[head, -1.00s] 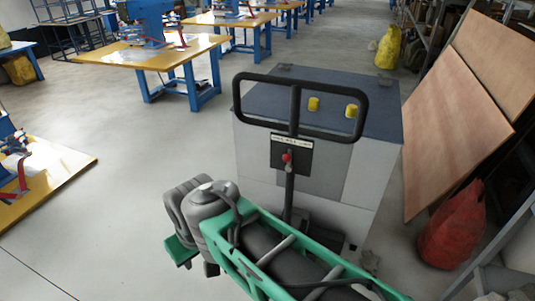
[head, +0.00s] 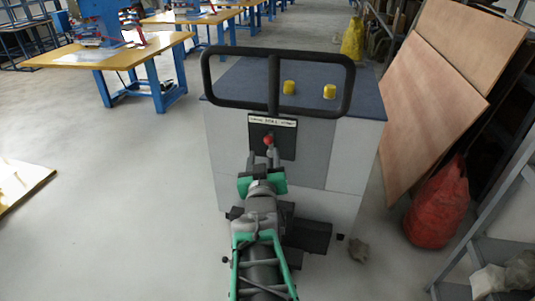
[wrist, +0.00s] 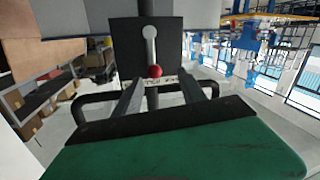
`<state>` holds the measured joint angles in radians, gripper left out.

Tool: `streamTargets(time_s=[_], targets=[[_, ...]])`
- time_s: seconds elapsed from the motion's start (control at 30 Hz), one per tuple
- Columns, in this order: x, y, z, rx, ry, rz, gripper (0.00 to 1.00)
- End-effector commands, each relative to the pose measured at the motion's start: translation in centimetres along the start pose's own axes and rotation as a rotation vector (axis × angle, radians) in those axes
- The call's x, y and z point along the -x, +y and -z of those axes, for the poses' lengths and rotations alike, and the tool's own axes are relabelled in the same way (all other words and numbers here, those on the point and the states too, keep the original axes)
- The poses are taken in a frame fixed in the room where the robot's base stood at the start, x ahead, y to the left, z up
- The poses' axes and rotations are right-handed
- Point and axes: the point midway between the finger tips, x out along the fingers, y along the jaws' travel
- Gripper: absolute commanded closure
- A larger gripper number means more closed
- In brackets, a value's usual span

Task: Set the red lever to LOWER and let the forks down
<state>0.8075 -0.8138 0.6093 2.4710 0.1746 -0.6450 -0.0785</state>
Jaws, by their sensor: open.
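The red lever knob (head: 268,139) is on a dark panel on the front of a grey cabinet-like truck body (head: 225,150). In the wrist view the red knob (wrist: 155,71) ends a grey rod, beside a pale lettered label (wrist: 163,82); that picture is turned over. In the head view the rod points up toward the label (head: 272,121); its words are too small to read. My gripper (head: 271,157) is open just below the knob. In the wrist view my two fingers (wrist: 160,85) point at the knob, one either side; contact cannot be told. The forks are not visible.
A black loop handle (head: 273,106) stands above the panel, close over my gripper. Two yellow caps (head: 289,87) sit on the truck top. Wooden boards (head: 430,110), a red sack (head: 438,205) and a shelf frame stand at right.

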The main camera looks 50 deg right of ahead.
Motion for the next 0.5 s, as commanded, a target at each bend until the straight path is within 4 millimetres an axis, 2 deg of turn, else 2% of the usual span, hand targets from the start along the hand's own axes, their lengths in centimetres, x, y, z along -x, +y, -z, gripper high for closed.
streamTargets(time_s=[0.03, 0.1, 0.4, 0.5], targets=[[-0.1, 0.9, -0.3, 0.002, 0.024, -0.024, 0.52], [-0.6, 1.3, 0.1, 0.003, 0.039, -0.033, 0.52], [-6.0, 1.4, 0.4, 0.002, 0.036, -0.031, 0.52], [-7.2, 1.4, 0.5, 0.002, 0.037, -0.030, 0.52]])
